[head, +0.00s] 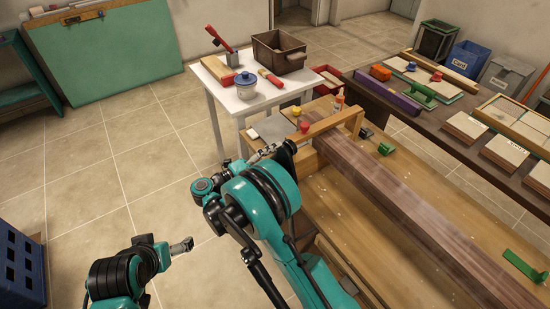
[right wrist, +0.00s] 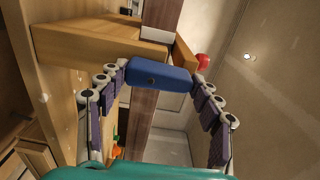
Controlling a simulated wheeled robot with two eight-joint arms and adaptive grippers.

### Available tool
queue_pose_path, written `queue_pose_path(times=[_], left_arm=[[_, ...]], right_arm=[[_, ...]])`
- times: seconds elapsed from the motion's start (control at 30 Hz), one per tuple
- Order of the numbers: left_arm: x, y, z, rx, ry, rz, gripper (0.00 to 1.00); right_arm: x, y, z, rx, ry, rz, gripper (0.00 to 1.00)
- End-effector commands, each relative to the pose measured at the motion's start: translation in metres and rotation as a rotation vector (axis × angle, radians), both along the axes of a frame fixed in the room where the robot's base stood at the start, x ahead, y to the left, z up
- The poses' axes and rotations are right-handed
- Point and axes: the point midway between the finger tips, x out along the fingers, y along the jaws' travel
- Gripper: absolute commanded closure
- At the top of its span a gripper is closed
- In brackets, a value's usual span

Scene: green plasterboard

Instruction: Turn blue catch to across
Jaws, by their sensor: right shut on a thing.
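The blue catch (right wrist: 160,76) is in the right wrist view, its long side lying left to right in the picture, in front of a wooden bar (right wrist: 85,47) and a dark brown plank (right wrist: 139,118). My right gripper (right wrist: 161,77) is shut on it, one finger against each end. In the head view my right gripper (head: 265,153) is at the workbench's near left end, beside the wooden bar (head: 335,119); my arm hides the catch there. My left gripper (head: 183,246) hangs over the floor, away from the bench; its fingers are too small to judge.
The long brown plank (head: 400,205) lies along the workbench (head: 425,170). Green clamps (head: 385,149) lie beyond the plank. A white table (head: 228,99) stands behind.

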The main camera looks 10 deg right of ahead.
Motion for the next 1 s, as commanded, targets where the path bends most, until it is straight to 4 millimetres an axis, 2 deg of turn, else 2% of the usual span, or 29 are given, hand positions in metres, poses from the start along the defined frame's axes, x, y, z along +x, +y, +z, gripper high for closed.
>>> queue_pose_path(times=[0.47, 0.5, 0.57, 0.87, 1.0], left_arm=[[0.000, 0.000, -0.001, 0.000, 0.000, 0.000, 0.08], [0.000, 0.000, -0.001, 0.000, 0.000, 0.000, 0.08], [0.000, 0.000, -0.001, 0.000, 0.000, 0.000, 0.08], [0.000, 0.000, 0.000, 0.000, 0.000, 0.000, 0.08], [0.000, 0.000, 0.000, 0.000, 0.000, 0.000, 0.08]], right_arm=[[0.000, 0.000, -0.001, 0.007, -0.014, -0.001, 0.64], [0.000, 0.000, -0.001, 0.007, -0.014, -0.001, 0.30], [0.000, 0.000, -0.001, 0.007, -0.014, -0.001, 0.14], [0.000, 0.000, 0.000, 0.006, -0.014, 0.000, 0.14], [-0.001, 0.000, 0.009, 0.005, -0.014, 0.000, 0.14]])
